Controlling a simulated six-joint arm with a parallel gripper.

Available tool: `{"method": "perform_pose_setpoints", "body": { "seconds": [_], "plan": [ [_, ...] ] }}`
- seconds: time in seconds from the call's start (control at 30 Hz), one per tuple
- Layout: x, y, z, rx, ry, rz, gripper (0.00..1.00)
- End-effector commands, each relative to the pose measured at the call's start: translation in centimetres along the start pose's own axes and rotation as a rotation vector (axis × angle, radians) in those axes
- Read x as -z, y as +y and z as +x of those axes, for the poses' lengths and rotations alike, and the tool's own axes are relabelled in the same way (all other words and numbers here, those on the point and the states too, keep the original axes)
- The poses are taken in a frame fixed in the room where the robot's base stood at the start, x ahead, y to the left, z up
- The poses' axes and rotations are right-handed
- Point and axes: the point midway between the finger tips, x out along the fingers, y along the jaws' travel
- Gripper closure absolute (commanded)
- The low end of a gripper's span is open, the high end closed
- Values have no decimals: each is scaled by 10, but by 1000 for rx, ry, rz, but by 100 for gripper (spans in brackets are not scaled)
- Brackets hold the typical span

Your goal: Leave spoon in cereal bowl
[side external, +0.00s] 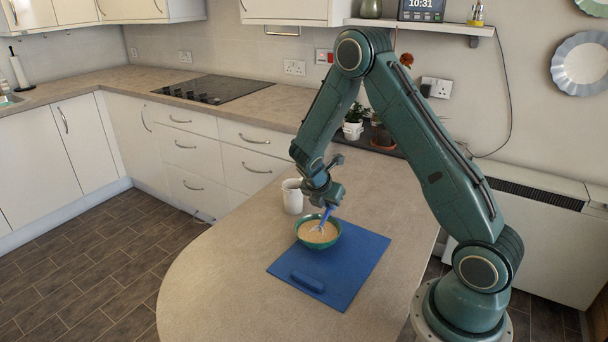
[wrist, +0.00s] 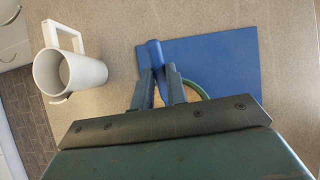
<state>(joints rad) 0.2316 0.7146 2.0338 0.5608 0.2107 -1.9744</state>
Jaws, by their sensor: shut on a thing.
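A green bowl (side external: 318,244) with beige cereal in it stands on a blue mat (side external: 352,262). In the wrist view its green rim (wrist: 197,88) shows partly, right of my fingers; the rest is hidden by my gripper. My gripper (side external: 326,203) is over the bowl, its fingers pointing down, also seen in the wrist view (wrist: 160,78). It is shut on the blue handle of a spoon (wrist: 155,54). The spoon (side external: 322,222) is tilted, its pale lower end down inside the bowl at the cereal. I cannot tell how deep it sits.
A white mug (side external: 292,197) stands on the counter just behind and left of the bowl. A dark blue bar (side external: 308,281) lies on the mat's front part. Potted plants (side external: 353,126) stand near the wall. The counter left of the mat is clear.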

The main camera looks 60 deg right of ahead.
Motion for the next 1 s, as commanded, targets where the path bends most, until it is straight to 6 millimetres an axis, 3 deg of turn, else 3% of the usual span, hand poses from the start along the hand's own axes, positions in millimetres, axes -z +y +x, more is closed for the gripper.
{"method": "perform_pose_setpoints", "body": {
  "seconds": [0.1,0.13,0.23,0.27,0.67,1.0],
  "plan": [
    [0,0,0,0,0,0,100],
    [0,0,0,0,0,0,82],
    [0,0,0,0,0,0,62],
    [0,0,0,0,0,0,60],
    [0,0,-3,-1,0,0,60],
    [0,1,-33,-4,-1,0,60]
  ]
}}
